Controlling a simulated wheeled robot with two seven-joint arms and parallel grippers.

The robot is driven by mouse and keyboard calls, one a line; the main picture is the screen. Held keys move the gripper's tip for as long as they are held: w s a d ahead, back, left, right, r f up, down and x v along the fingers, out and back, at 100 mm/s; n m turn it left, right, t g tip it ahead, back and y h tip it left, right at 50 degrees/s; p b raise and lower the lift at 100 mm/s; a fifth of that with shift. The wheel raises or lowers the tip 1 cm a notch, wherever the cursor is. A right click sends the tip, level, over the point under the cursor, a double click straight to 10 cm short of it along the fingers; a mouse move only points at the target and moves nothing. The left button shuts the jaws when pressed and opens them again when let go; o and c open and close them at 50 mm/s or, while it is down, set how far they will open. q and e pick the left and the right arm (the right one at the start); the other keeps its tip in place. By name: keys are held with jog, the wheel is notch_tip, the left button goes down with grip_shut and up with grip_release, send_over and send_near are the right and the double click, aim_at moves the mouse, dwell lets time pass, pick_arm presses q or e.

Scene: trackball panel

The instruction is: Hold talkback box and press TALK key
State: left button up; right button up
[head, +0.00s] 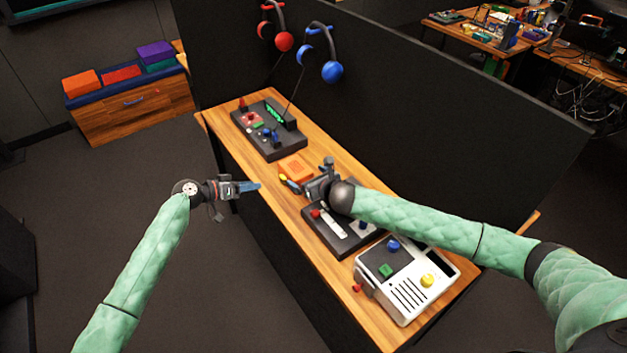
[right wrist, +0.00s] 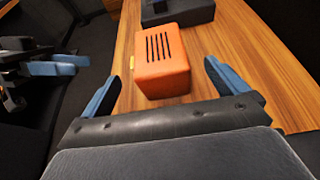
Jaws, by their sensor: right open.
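The small orange box (head: 296,168) with dark slots, apparently the talkback box, sits on the wooden desk. My right gripper (head: 307,175) is open beside the box. In the right wrist view its blue fingers stand wide apart, one on each side of the box's near end, with gaps and no grip. My left gripper (head: 255,186) is left of the desk edge, in free air, apart from the box; its blue fingers look closed together and hold nothing.
Behind the box is a dark panel (head: 262,145) with a green display. A dark panel with a white lever (head: 334,224) and a white console (head: 440,265) with coloured buttons lie nearer. A black partition (head: 430,110) runs along the desk's right side, with headsets hanging there.

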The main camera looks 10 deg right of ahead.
aim_at(302, 173)
jog(key=shift+x, duration=1.95)
jog(key=shift+a, duration=0.1)
jog(key=c, duration=1)
pick_arm(q)
jog(key=shift+c, duration=0.7)
pick_arm(e)
jog(key=shift+c, duration=0.7)
pick_arm(q)
grip_shut()
